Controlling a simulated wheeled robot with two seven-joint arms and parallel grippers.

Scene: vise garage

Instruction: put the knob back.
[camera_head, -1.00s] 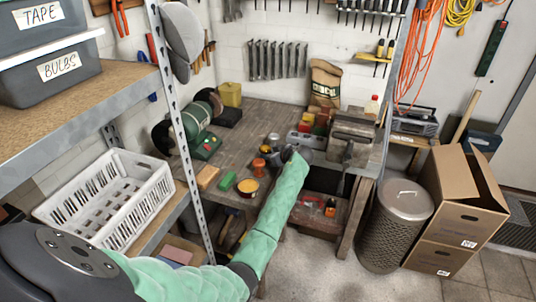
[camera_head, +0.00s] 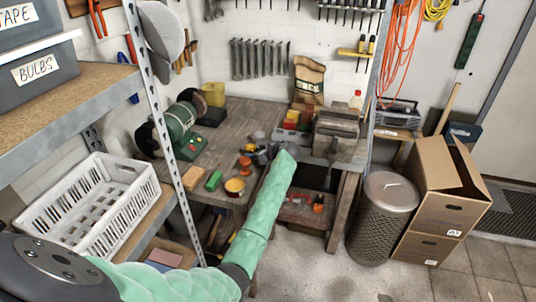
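My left arm in its green sleeve reaches over the front of the workbench (camera_head: 226,136). My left gripper (camera_head: 264,153), dark and small, is at the sleeve's end, low over the bench or at its surface. Whether its fingers are open or hold something is too small to tell. A small orange, knob-like piece (camera_head: 245,162) is just left of the gripper; I cannot tell for sure that it is the knob. The grey vise (camera_head: 336,130) stands at the bench's right end, right of the gripper. My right gripper is out of view.
A yellow-rimmed tin (camera_head: 235,187), a green block (camera_head: 213,181) and a tan block (camera_head: 193,177) line the bench's front. A green bench grinder (camera_head: 180,125) stands behind. The shelf post (camera_head: 165,130) rises left of my arm. A metal bin (camera_head: 382,218) stands right.

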